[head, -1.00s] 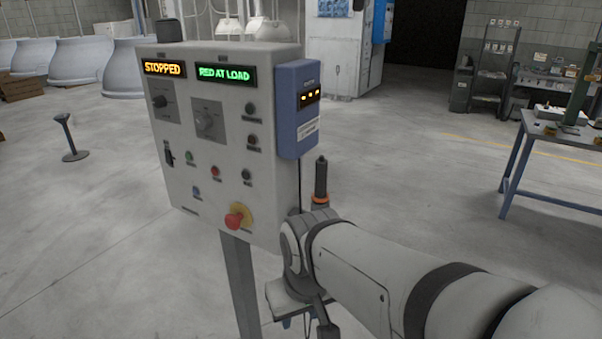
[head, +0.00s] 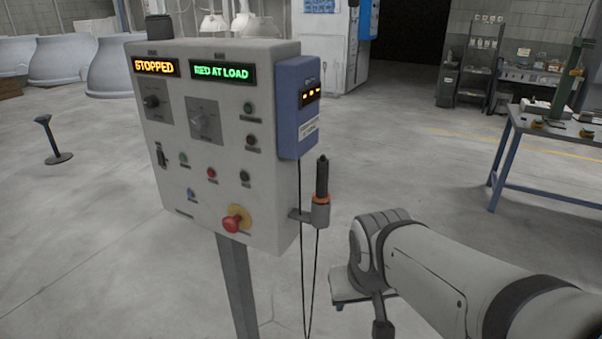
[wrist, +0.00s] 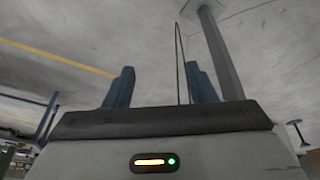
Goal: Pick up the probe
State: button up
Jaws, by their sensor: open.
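The probe (head: 322,178) is a dark upright handle with an orange ring near its base. It stands in a small grey holder (head: 320,214) on the right side of the control box (head: 222,205). A thin black cable (head: 304,270) loops from the blue unit down below the holder. My gripper (wrist: 161,87) shows in the wrist view as two blue fingers, apart and with nothing held. The cable also shows in the wrist view (wrist: 180,60), beyond and between the fingers. In the head view my wrist is right of and below the holder, and the fingers are hidden.
The blue unit (head: 298,110) is mounted above the probe on the box's side. The box stands on a grey post (head: 238,290), also seen in the wrist view (wrist: 217,50). A workbench (head: 520,135) stands far right. The floor between is clear.

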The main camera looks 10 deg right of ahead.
jog(key=w+d+r+t+h, duration=0.25)
jog(key=w+d+t, duration=0.3)
jog(key=w, duration=0.55)
jog(key=n+t+y, duration=0.6)
jog(key=n+y, duration=0.1)
jog(key=y, duration=0.5)
send_near(326, 179)
jog(key=x, duration=0.4)
jog(key=shift+w+a+r, duration=0.15)
jog(key=shift+r, duration=0.15)
jog(key=x, duration=0.2)
jog(key=p+x, duration=0.1)
jog(key=x, duration=0.4)
jog(key=shift+f+p, duration=0.3)
jog(key=shift+f, duration=0.05)
jog(key=shift+c, duration=0.3)
grip_shut()
